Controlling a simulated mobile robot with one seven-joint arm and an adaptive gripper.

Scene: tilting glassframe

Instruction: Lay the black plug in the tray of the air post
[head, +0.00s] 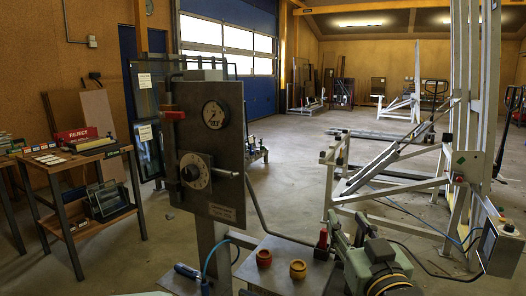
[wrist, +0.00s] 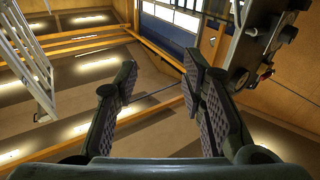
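The air post (head: 210,151) stands upright in front of me, a dark metal panel with a gauge, a dial and a red-handled valve. Its grey tray (head: 278,283) is below and to the right of the panel. I cannot pick out the black plug with certainty in either view. My gripper (wrist: 158,82) is open, with nothing between its fingers in the wrist view. Part of the post's panel shows at upper right there.
A red-and-black piece (head: 321,244) stands by the tray's back right. A blue-handled tool with a hose (head: 190,272) lies at its left. A workbench with a red REJECT sign (head: 77,135) is at left, a white tilting frame (head: 462,120) at right. Open floor lies behind.

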